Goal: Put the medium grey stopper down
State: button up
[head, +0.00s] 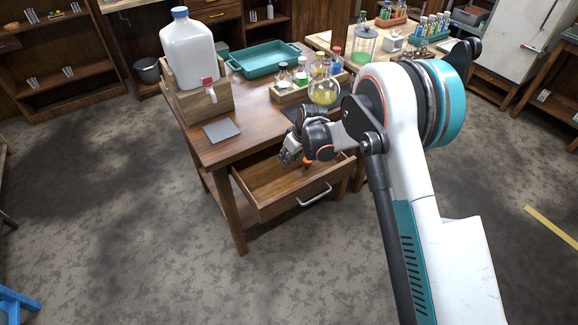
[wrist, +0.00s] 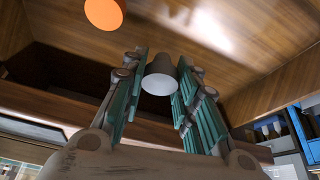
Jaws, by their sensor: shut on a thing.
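My gripper (head: 289,156) is over the open wooden drawer (head: 262,207) of the table in the head view. In the wrist view its two green-padded fingers are shut on the grey stopper (wrist: 160,77), a tapered piece with a paler round end toward the camera. The head view does not show the stopper clearly. An orange round thing (wrist: 104,13) is at the top of the wrist view, beside the held stopper and apart from it. A small orange spot (head: 308,161) also shows beside my gripper in the head view.
On the table stand a white jug (head: 189,50) in a wooden stand, a grey square pad (head: 221,131), a teal tray (head: 264,61) and a wooden rack (head: 291,94) with small bottles. A flask of yellow liquid (head: 323,91) stands close behind my arm. The drawer's left part looks empty.

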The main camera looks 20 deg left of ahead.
jog(key=shift+f+b, duration=0.65)
jog(key=shift+f, duration=1.4)
jog(key=shift+f, duration=0.1)
jog(key=o, duration=0.8)
jog(key=p+v, duration=0.3)
jog(key=v, duration=0.9)
jog(key=shift+p, duration=0.35)
jog(key=shift+d, duration=0.1)
